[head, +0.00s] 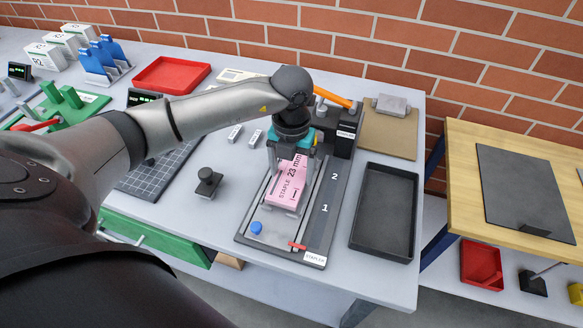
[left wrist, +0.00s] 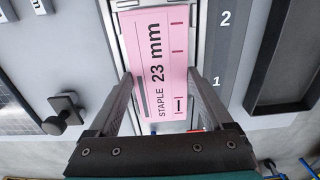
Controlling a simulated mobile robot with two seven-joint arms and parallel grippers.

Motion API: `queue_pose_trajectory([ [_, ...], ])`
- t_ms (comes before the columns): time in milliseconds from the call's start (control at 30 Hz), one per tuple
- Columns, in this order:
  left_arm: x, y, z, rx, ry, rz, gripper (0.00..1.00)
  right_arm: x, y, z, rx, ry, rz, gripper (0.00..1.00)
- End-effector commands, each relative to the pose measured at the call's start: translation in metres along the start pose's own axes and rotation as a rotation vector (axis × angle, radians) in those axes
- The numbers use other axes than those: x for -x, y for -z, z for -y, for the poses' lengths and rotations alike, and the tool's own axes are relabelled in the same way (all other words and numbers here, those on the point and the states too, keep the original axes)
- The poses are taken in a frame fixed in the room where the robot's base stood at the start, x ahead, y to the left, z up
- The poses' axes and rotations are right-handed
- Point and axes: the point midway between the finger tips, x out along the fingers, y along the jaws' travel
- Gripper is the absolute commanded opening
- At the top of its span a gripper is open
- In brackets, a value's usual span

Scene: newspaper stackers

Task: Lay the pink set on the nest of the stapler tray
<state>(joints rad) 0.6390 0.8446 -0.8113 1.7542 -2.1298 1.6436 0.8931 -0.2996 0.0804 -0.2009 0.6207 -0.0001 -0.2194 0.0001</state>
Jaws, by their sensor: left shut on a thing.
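The pink set (head: 287,186) is a pink block with "STAPLE 23 mm" printed on its top. It also shows in the left wrist view (left wrist: 160,75). My left gripper (head: 284,207) is shut on the pink set, one finger along each long side. The pink set is over the pale channel of the stapler tray (head: 321,226); whether it touches the tray floor I cannot tell. The tray is dark, with "1" and "2" marked on its right side, a blue knob (head: 256,228) and a red piece (head: 297,246) at its near end. My right gripper is not in view.
An empty black tray (head: 413,213) stands to the right of the stapler tray. A small black knobbed block (head: 207,181) stands to its left. A brown board (head: 386,150) with a grey block lies at the back right. A red tray (head: 171,75) lies at the back left.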

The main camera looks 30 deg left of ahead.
Motion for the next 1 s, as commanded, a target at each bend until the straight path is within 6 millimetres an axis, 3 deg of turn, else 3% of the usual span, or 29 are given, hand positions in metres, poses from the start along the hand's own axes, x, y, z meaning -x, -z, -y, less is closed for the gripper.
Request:
queue_pose_trajectory([
  [933, -0.012, 0.0, 0.0, 0.0, 0.001, 0.0, 0.22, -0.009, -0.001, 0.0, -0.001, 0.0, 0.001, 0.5],
  [967, -0.012, 0.0, 0.0, 0.0, 0.001, 0.0, 0.85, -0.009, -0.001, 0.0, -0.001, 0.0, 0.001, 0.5],
  [1000, -0.012, 0.0, 0.0, 0.0, 0.001, 0.0, 0.9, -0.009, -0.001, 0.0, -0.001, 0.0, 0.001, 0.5],
])
